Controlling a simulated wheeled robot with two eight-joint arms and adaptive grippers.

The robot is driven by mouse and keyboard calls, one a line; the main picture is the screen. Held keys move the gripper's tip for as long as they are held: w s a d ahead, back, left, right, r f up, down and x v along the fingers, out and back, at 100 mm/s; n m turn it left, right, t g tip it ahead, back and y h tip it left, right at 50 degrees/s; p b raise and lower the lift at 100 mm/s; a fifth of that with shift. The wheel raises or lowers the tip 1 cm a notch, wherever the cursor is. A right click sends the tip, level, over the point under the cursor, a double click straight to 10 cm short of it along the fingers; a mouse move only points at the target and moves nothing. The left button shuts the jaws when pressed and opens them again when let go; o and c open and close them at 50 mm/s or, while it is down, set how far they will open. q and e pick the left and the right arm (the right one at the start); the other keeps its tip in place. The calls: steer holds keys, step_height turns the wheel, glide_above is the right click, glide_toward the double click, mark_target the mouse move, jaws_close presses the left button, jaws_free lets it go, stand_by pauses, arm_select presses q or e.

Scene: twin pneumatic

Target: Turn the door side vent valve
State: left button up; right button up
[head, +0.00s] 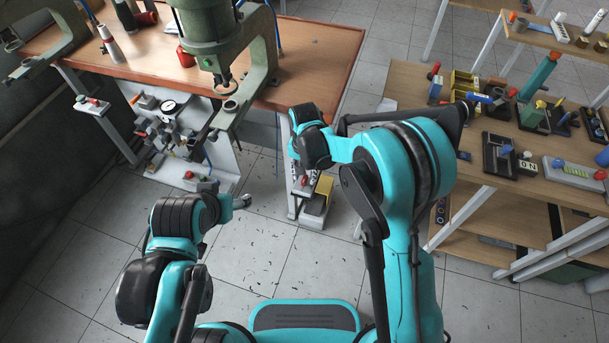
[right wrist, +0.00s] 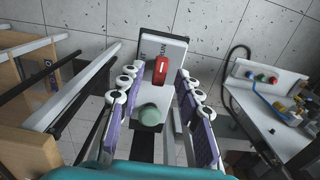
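A red valve handle (right wrist: 162,70) sits on a grey plate (right wrist: 168,48) with dark lettering in the right wrist view; the lettering is too small to read surely. My right gripper (right wrist: 157,78) is open, with its two purple-padded fingers on either side of the handle and a visible gap to each. A pale green round knob (right wrist: 150,115) shows nearer, between the fingers. In the head view the red handle (head: 305,181) shows below my right wrist, which hides much around it. My left gripper (head: 241,201) is over bare floor, small and partly hidden, its fingers unclear.
A wooden bench (head: 315,50) with a green press (head: 207,30) stands behind. A white panel (head: 220,165) with gauge and fittings is under it. A second bench (head: 405,75) with tools and blocks is at the right.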

mark_target(305, 178)
step_height(305, 178, up, 11)
stand_by(0.3)
stand_by(0.4)
steer(key=s+d+r+n+t, duration=0.2)
steer(key=s+d+r+t, duration=0.1)
steer(key=s+d+r, duration=0.55)
steer(key=s+d+f+n+t, duration=0.1)
steer(key=s+d+t, duration=0.3)
steer(key=s+d, duration=0.5)
steer(key=shift+s+d+f+n, duration=0.25)
steer(key=shift+s+f+n, duration=0.15)
steer(key=shift+s+f, duration=0.2)
stand_by(4.5)
